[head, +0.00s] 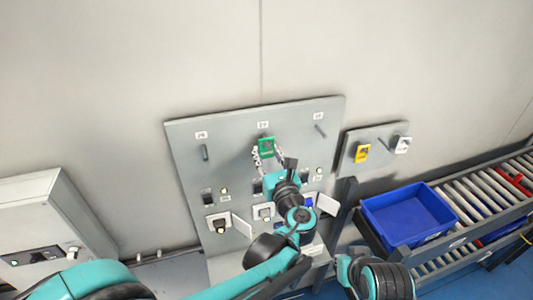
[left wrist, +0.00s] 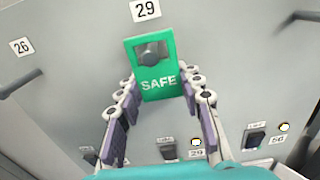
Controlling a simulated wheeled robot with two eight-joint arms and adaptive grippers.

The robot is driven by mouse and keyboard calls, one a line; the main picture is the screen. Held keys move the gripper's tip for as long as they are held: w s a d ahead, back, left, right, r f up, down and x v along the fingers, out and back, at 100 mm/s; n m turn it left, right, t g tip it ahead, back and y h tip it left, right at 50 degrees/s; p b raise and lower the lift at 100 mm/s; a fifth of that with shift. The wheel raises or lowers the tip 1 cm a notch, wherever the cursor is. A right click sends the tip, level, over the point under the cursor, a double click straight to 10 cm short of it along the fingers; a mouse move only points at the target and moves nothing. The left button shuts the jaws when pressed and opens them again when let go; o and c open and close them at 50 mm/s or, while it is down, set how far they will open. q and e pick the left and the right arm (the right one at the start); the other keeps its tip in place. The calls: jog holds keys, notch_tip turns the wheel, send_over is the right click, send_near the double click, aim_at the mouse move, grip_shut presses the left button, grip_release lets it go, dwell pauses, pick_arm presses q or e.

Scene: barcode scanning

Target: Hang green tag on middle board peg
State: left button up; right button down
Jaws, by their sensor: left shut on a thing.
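The green tag (head: 266,146), marked SAFE, is upright in front of the grey board (head: 231,129), below the middle label 29. My left gripper (left wrist: 163,92) is shut on the tag's lower part, one finger on each side. In the left wrist view the tag (left wrist: 158,84) has a window near its top. A dark round peg end (left wrist: 150,58) shows in that window. I cannot tell how far the peg passes through or whether the tag rests on it. My right gripper is not in view; only part of that arm shows.
Bare pegs stick out at the board's left (head: 205,152) and right (head: 320,131). Switches and small open doors (head: 242,225) lie below. A smaller board with a yellow tag (head: 362,153) and a white tag (head: 402,145) is to the right. A blue bin (head: 408,217) sits by rollers.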

pick_arm(q)
jog(key=shift+f, duration=0.1)
dwell(0.3)
jog(key=o, duration=1.3)
jog(key=shift+s, duration=0.1)
jog(key=v, duration=1)
